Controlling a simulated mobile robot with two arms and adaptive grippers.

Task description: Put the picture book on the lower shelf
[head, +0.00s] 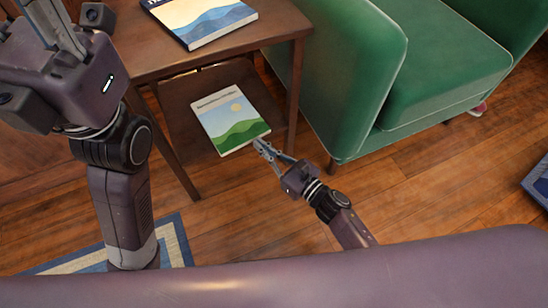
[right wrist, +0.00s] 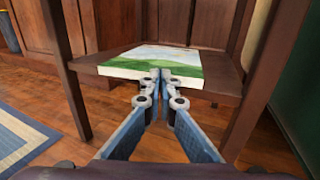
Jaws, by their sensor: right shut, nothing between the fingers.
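A picture book (head: 232,120) with green hills and a pale sun on its cover lies flat on the lower shelf (head: 180,98) of a small wooden side table. In the right wrist view the same book (right wrist: 150,62) lies on the shelf board (right wrist: 222,87), its near edge close to the board's front. My right gripper (head: 262,146) is shut and empty, its fingertips at the book's near edge; I cannot tell whether they touch it. My left gripper (head: 50,20) is high at the upper left, its fingertips partly cut off by the frame.
Another book (head: 200,17) with blue waves lies on the table's top (head: 275,28). Table legs flank the shelf. A green armchair (head: 350,70) stands close on the right.

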